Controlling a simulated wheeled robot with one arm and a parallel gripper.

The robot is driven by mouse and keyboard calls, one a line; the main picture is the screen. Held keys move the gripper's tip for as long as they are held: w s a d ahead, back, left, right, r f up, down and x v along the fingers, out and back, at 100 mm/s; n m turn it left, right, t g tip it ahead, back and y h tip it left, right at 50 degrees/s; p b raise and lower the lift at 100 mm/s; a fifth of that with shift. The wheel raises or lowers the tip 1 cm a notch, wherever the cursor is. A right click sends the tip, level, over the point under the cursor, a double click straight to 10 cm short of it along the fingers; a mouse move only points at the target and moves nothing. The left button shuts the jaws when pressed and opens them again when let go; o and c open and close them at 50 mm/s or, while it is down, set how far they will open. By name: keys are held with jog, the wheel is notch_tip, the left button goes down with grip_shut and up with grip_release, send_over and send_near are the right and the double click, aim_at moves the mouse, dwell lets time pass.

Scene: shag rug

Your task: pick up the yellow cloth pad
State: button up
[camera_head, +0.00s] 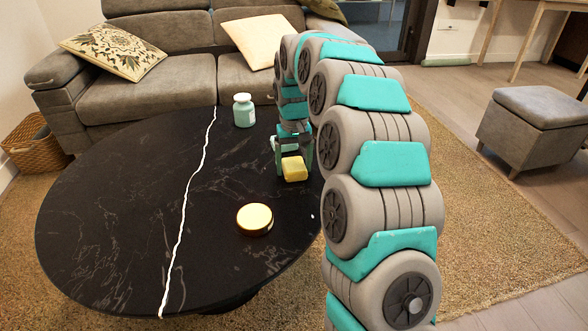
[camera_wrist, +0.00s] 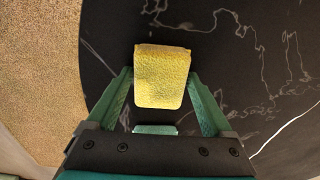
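The yellow cloth pad (camera_head: 294,170) is a small block near the right edge of the black table, directly below my arm. In the wrist view the pad (camera_wrist: 163,80) is in the upper middle, between the tips of my gripper (camera_wrist: 161,80).
The black oval table (camera_head: 110,215) also holds a mint jar (camera_head: 244,110) and a round gold-topped tin (camera_head: 254,219). A pale mint object (camera_wrist: 155,129) lies between the finger bases in the wrist view. A grey sofa (camera_head: 165,90) stands behind. The table's left is clear.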

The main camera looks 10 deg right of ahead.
aim_at(294, 164)
jog(key=c, duration=1)
jog(key=shift+r, duration=0.15)
jog(key=shift+r, duration=1.65)
jog(key=s+a, duration=0.2)
jog(key=s, duration=0.3)
jog(key=s+a+r, duration=0.1)
jog(key=s+a, duration=0.1)
jog(key=s, duration=0.2)
jog(key=s+a, duration=0.2)
jog(key=s, duration=0.3)
jog(key=shift+s+a+r+p, duration=0.1)
jog(key=shift+s+r+p, duration=0.1)
jog(key=shift+s+p, duration=0.15)
jog(key=o, duration=0.8)
jog(key=c, duration=0.7)
